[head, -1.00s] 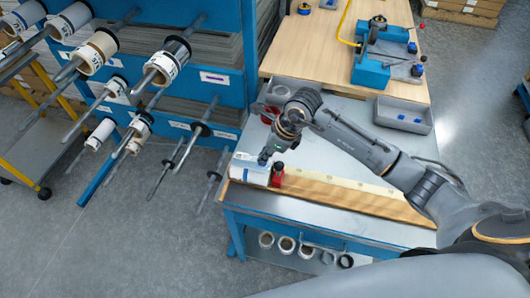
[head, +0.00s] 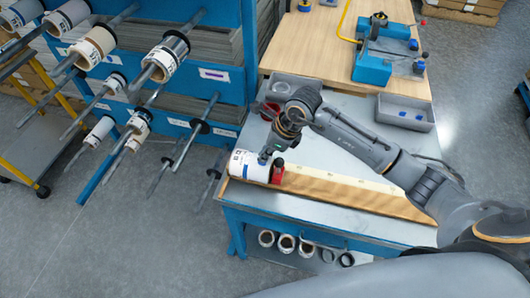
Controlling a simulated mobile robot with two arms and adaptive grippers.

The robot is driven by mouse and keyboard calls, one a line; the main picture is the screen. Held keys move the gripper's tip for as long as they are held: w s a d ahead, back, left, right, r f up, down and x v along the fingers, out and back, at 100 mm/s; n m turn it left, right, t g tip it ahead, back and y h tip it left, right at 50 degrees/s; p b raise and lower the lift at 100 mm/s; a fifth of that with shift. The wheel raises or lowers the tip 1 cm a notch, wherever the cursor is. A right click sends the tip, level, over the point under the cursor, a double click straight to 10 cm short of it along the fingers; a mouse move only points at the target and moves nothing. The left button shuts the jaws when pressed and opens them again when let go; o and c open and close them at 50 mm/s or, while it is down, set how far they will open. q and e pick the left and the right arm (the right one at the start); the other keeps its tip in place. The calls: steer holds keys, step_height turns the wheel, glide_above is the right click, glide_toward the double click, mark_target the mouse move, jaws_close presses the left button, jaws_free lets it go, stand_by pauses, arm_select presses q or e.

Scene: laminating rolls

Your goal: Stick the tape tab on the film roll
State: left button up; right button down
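A white film roll (head: 247,166) with dark printing and a blue mark on its left part lies on its side at the left end of the workbench (head: 330,160). A small red and black item (head: 278,171) stands at the roll's right end. My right gripper (head: 267,155) points down just over the right part of the roll, close to it or touching it. Its fingers are dark and small, so their opening cannot be told. I cannot make out a tape tab. My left gripper is not in view.
A wooden strip (head: 350,193) runs along the bench front. A blue rack (head: 205,90) with rolls on protruding rods stands at the left. Several cores lie on the lower shelf (head: 310,258).

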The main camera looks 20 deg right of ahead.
stand_by(0.3)
steer(key=c, duration=1.4)
jaws_free()
steer(key=shift+f, duration=0.1)
steer(key=shift+c, duration=0.2)
steer(key=v, duration=1.2)
